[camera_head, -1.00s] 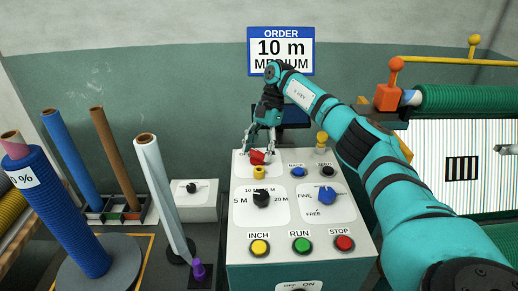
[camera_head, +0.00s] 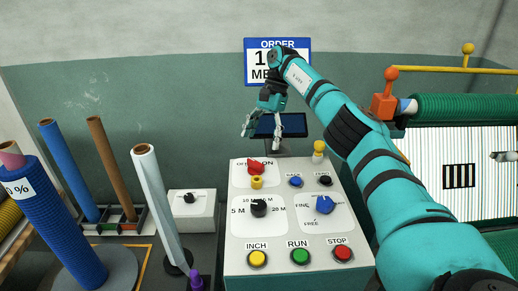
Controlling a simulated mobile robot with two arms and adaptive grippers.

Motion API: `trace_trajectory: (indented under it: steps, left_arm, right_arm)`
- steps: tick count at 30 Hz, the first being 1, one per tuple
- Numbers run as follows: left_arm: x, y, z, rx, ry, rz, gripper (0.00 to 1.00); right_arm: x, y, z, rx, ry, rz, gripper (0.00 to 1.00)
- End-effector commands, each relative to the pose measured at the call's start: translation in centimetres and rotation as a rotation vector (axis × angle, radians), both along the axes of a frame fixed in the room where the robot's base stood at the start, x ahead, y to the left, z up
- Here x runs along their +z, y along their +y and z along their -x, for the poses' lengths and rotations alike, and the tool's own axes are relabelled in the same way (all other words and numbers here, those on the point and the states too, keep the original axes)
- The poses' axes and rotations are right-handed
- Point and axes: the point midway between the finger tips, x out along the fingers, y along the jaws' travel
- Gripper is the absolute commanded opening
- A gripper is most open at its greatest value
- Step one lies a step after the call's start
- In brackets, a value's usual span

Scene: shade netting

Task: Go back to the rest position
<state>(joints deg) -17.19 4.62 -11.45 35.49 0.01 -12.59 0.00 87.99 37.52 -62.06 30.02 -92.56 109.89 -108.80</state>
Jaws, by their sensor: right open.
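My right gripper (camera_head: 262,135) hangs above the back edge of the control box (camera_head: 271,220), fingers pointing down and spread, with nothing between them. It is apart from the red knob (camera_head: 256,167) on the panel, just below it in the picture. My teal right arm comes in from the lower right, arches over the right side of the box and covers part of the order sign (camera_head: 254,66). My left gripper is not in view.
A dark screen (camera_head: 292,124) stands behind the box, close to the gripper. Upright rolls, including a white one (camera_head: 158,205) and a blue one (camera_head: 60,225), stand at left. A green netting roll (camera_head: 465,108) and an orange-knobbed lever (camera_head: 385,95) are at right.

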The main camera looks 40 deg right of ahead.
Motion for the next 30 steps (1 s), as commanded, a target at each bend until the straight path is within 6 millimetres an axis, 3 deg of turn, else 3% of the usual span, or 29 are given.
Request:
trace_trajectory:
  steps: [20, 30]
  left_arm:
    - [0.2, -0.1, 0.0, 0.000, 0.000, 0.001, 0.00]
    - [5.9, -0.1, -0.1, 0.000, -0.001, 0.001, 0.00]
  right_arm:
    - [0.9, -0.3, 0.0, 0.000, 0.001, 0.000, 0.81]
    - [6.7, -0.3, 0.0, 0.000, 0.000, 0.000, 0.81]
